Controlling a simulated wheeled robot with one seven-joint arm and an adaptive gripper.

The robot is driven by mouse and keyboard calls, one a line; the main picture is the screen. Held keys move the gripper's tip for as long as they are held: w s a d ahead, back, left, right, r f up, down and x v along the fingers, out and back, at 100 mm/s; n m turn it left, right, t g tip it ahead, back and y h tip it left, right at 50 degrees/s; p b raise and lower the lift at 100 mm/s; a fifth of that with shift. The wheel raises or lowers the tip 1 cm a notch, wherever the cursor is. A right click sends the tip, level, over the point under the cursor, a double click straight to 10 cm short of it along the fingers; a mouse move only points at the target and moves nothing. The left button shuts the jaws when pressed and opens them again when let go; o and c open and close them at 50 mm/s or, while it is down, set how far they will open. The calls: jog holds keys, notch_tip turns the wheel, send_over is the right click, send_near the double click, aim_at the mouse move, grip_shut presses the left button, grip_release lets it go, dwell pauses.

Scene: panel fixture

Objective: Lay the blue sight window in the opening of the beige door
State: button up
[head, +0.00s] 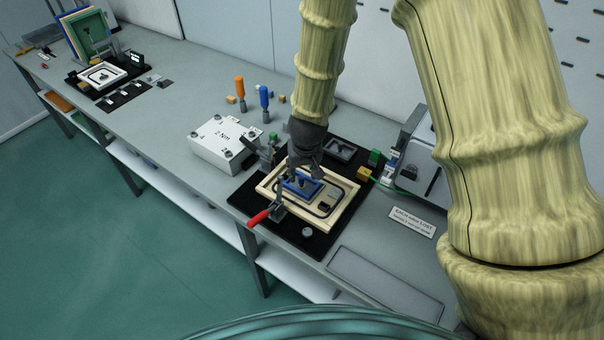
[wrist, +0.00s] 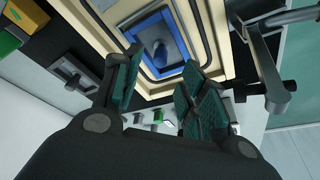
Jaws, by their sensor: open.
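The beige door (head: 341,207) lies flat on a black mat. The blue sight window (head: 302,187), a blue frame with a knob in its middle, lies at the door's opening, toward its left half. In the wrist view the blue sight window (wrist: 181,68) sits inside the opening of the beige door (wrist: 218,28); I cannot tell whether it is fully flush. My gripper (head: 304,172) is just above the window. In the wrist view my gripper (wrist: 163,85) is open, its green-padded fingers apart with nothing between them. The gripper hides part of the window in the head view.
A red-handled clamp (head: 259,217) stands at the door's front left edge. A white box (head: 222,145) is to the left, with blue (head: 265,103) and orange (head: 239,97) screwdrivers behind it. A grey box (head: 418,165) stands right. The bench's front right is mostly clear.

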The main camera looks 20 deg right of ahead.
jog(key=v, duration=0.7)
dwell(0.4)
jog(key=shift+s, duration=0.1)
